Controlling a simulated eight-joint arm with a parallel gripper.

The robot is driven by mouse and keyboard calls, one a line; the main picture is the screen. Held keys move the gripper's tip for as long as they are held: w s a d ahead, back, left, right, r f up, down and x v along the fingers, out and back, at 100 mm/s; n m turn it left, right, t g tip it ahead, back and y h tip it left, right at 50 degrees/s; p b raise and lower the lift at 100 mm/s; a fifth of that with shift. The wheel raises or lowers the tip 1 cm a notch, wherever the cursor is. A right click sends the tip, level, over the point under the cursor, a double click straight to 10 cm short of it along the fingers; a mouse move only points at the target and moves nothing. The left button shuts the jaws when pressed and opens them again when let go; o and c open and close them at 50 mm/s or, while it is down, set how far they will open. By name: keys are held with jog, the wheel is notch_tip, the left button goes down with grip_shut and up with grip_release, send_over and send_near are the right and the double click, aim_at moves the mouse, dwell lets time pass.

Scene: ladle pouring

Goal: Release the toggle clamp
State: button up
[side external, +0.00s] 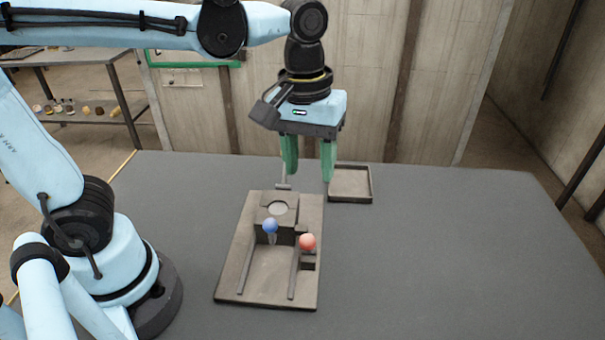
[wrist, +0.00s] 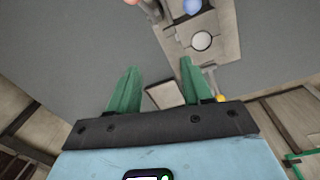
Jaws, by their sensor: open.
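A grey fixture (side external: 265,275) lies on the table; its far part shows in the wrist view (wrist: 221,47). It carries a blue ball knob (side external: 271,226) in front of a raised block with a pale round disc (side external: 278,208), and a red ball knob (side external: 307,241) at its right side. I cannot tell which knob belongs to the toggle clamp. The blue knob (wrist: 193,6) and disc (wrist: 201,40) show in the wrist view. My gripper (side external: 309,176) has its green fingers apart, pointing down, empty, above and behind the fixture. It shows in the wrist view (wrist: 158,66).
A shallow, empty-looking square tray (side external: 370,185) sits behind the fixture to the right. A small upright piece (side external: 284,181) stands at the fixture's far edge, near my left finger in the picture. The table's right side is clear.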

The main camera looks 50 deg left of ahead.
jog(key=shift+s+a+f+m+t+y, duration=0.15)
jog(key=shift+a+f+m+t, duration=0.5)
jog(key=shift+a+m+t, duration=0.65)
jog(key=shift+s+a+f+m+t+y, duration=0.15)
jog(key=shift+a+f+m+t, duration=0.65)
jog(key=shift+a, duration=1.05)
jog(key=shift+s+a+f+m+t, duration=0.15)
jog(key=shift+a+f+m+t, duration=0.5)
jog(key=shift+a+t, duration=0.8)
jog(key=shift+a+r, duration=0.1)
jog(key=shift+o, duration=0.2)
